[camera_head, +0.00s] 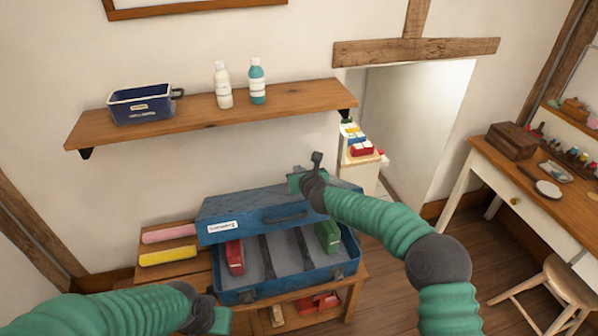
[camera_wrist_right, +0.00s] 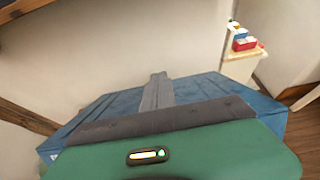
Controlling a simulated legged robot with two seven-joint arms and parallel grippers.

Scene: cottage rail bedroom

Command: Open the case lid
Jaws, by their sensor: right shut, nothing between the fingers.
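The blue case (camera_head: 290,290) sits on a low wooden bench. Its lid (camera_head: 255,207), with a dark handle and white label on its face, is raised at the back, and the inside shows. A red toy piece (camera_head: 234,258) and a green one (camera_head: 328,237) lie in the grey interior between dark dividers. My right gripper (camera_head: 316,160) is at the lid's upper right part; its shut, empty fingers (camera_wrist_right: 158,90) show over the blue lid (camera_wrist_right: 205,88) in the wrist view. Contact is unclear. My left gripper (camera_head: 215,315) is low, in front of the case's left side; its fingers are unclear.
A wall shelf (camera_head: 200,120) with a blue tin (camera_head: 142,104) and two bottles hangs above the case. Pink and yellow rolls (camera_head: 168,256) lie left of it. A small stand with coloured blocks (camera_head: 360,145) is behind right. A desk (camera_head: 540,190) and stool stand at right.

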